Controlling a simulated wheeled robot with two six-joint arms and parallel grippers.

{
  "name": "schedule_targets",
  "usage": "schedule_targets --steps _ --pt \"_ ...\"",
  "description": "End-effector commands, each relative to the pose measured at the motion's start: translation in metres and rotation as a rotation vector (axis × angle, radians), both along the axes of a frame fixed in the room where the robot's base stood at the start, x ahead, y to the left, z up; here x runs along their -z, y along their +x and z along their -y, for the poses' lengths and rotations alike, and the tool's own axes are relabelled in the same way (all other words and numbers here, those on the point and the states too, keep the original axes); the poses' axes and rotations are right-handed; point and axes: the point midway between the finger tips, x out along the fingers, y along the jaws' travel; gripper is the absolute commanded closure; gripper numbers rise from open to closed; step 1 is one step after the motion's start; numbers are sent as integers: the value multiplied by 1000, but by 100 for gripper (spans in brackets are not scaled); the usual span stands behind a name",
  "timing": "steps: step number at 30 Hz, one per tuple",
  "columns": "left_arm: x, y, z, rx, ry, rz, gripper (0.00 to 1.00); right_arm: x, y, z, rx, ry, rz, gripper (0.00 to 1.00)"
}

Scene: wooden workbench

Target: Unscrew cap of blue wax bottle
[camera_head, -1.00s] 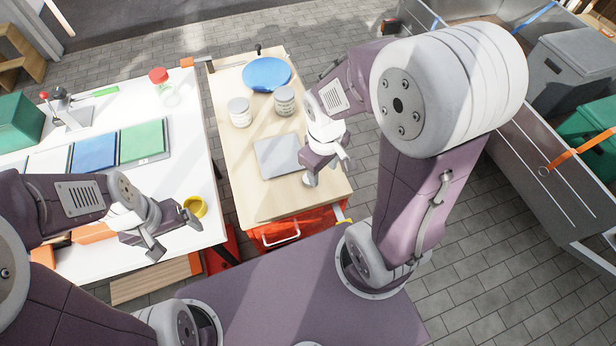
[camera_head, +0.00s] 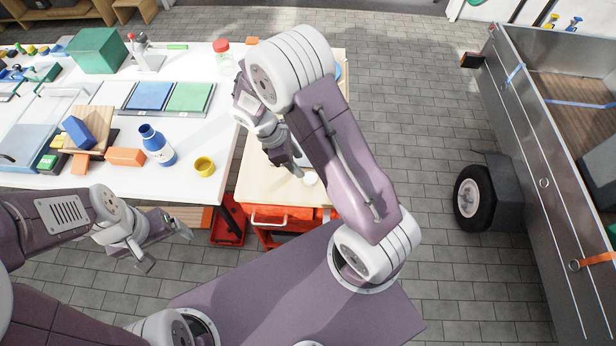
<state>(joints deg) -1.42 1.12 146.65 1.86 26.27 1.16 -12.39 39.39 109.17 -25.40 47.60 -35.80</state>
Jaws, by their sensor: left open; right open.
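The blue wax bottle (camera_head: 163,153) stands on the white table (camera_head: 190,190), left of the yellow cup. It is blue with a white band, and its blue top (camera_head: 147,130) points up and left in the picture. My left gripper (camera_head: 165,250) is open and empty, below the bottle in the picture and off the table's front edge. My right gripper (camera_head: 288,165) is open over the light wooden cart, right of the bottle and well apart from it. No gripper touches the bottle.
The yellow cup (camera_head: 204,167) and an orange block (camera_head: 126,157) flank the bottle. A wooden board with a blue block (camera_head: 77,132) lies further left. Blue and green panels (camera_head: 190,97) lie behind. My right arm hides much of the wooden cart (camera_head: 255,185).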

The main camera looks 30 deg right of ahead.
Motion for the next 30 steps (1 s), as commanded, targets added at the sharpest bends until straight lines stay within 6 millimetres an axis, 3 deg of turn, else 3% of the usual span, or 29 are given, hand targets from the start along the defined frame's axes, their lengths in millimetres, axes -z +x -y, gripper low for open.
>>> schedule_targets --steps 6,13,21,28,29,30 --pt "3 0 0 0 0 0 14 29 -5 11 4 0 -2 50" --pt "3 0 0 0 0 0 14 41 -6 15 4 1 0 50" --pt "7 0 0 0 0 0 14 82 -12 29 4 0 -1 50" --pt "7 0 0 0 0 0 14 84 -11 30 3 1 2 50" --pt "7 0 0 0 0 0 14 84 -11 30 3 1 2 53" --pt "7 0 0 0 0 0 14 84 -11 30 3 1 2 64"
